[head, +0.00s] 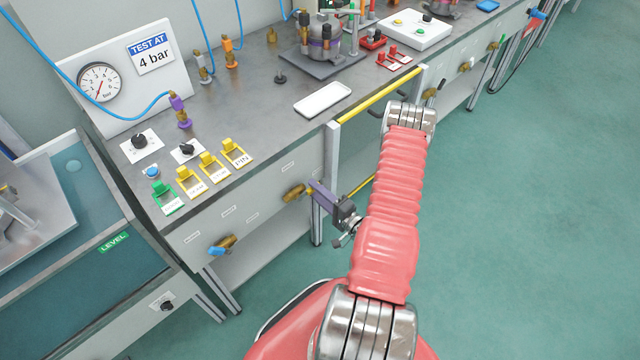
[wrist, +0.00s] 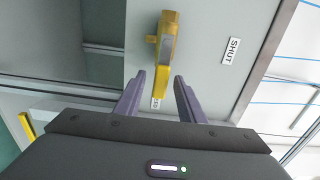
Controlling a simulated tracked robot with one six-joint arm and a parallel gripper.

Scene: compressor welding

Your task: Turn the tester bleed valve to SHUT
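A valve with a brass-yellow lever handle sits on the grey bench front; in the head view it is the brass valve (head: 293,193). In the wrist view its handle (wrist: 167,48) runs up and down the picture, and a SHUT label (wrist: 231,51) is to its right. The handle does not point at that label. A second label (wrist: 156,103), partly hidden, shows between my fingers. My gripper (head: 315,188) faces the valve with its purple fingers apart. In the wrist view the gripper (wrist: 159,77) has the handle's lower end between its fingertips, with gaps on both sides.
A blue-handled brass valve (head: 222,245) is on the same bench front, lower left. A yellow rail (head: 380,95) runs along the bench edge to the right of the valve. A gauge (head: 99,83) stands on the back board. The green floor (head: 520,220) at right is clear.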

